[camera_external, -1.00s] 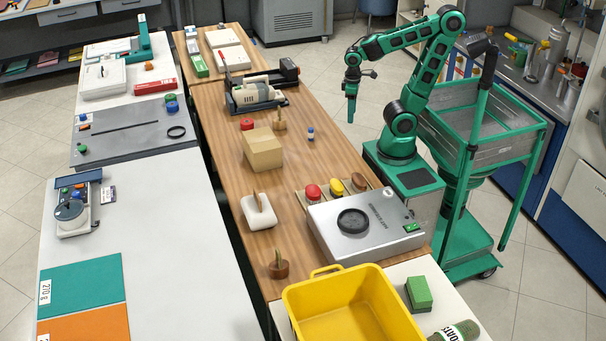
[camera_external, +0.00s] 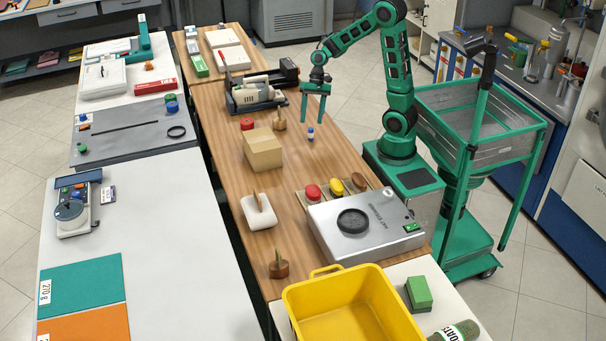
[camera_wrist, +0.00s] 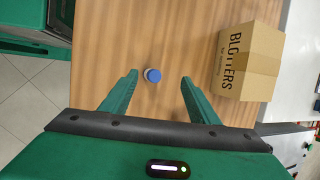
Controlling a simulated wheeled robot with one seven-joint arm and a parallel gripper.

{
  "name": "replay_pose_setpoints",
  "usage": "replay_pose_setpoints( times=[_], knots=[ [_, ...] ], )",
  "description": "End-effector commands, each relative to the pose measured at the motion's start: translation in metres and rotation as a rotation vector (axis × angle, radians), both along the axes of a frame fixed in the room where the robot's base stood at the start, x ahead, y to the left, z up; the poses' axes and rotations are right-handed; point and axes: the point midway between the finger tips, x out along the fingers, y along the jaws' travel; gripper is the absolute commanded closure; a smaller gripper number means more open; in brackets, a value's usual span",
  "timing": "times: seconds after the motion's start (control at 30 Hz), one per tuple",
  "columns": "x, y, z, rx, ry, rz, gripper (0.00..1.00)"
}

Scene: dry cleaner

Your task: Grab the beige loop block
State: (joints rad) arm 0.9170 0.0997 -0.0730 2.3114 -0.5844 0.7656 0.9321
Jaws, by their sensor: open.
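A cream-beige block (camera_external: 258,212) that looks like the loop block lies on the wooden table, in front of the carton, with a brown strip sticking up from it. It does not show in the wrist view. My gripper (camera_external: 313,118) is open and empty above the table's right side, beyond the carton and well away from the block. In the wrist view my gripper (camera_wrist: 159,77) has its fingers spread, pointing down at the table. A small blue-capped bottle (camera_wrist: 152,75) appears between the fingertips, below them; it also shows in the external view (camera_external: 310,134).
A cardboard carton (camera_external: 262,152), marked BLOTTERS in the wrist view (camera_wrist: 250,62), stands between my gripper and the block. Red and yellow buttons (camera_external: 336,187), a silver device (camera_external: 380,243) and a yellow bin (camera_external: 350,305) are nearer the camera. Wooden knobs (camera_external: 278,266) stand nearby.

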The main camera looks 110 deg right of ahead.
Motion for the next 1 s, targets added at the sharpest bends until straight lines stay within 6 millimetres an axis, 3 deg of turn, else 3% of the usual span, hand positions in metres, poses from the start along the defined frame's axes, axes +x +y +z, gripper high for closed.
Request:
replay_pose_setpoints(
  times=[0.03,0.33,0.5,0.7,0.87,1.0],
  knots=[
    [0.005,-0.014,-0.007,0.052,-0.010,-0.078,0.45],
    [0.028,-0.077,-0.022,0.369,-0.100,-0.474,0.45],
    [0.026,-0.123,-0.023,0.601,-0.167,-0.707,0.45],
    [0.014,-0.163,-0.016,0.819,-0.233,-0.883,0.45],
    [0.011,-0.174,-0.013,0.891,-0.253,-0.930,0.45],
    [0.025,-0.168,-0.018,0.899,-0.253,-0.933,0.45]
  ],
)
